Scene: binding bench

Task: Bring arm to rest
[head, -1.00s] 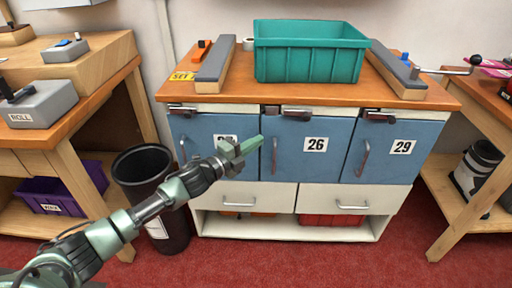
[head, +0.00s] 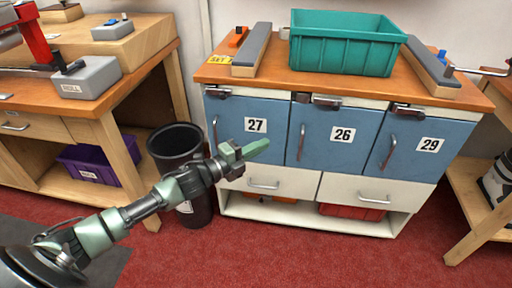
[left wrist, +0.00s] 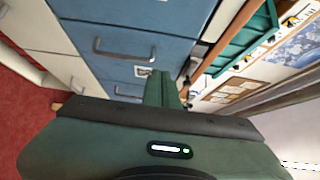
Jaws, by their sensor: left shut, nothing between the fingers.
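My left arm comes in from the lower left of the head view. Its gripper (head: 254,149) is shut and empty, with its green fingers pointing right in front of the blue door marked 27 (head: 252,108). In the left wrist view the closed fingers (left wrist: 161,88) point at the blue cabinet doors (left wrist: 125,45). I cannot tell the gap between the fingers and the doors. My right gripper is not in view.
A wooden-topped cabinet (head: 270,77) holds a teal bin (head: 343,50). A black waste bin (head: 172,140) stands just behind my left arm. A wooden bench (head: 105,100) stands at left, with a purple crate (head: 90,166) on its shelf. Red carpet (head: 300,255) in front is clear.

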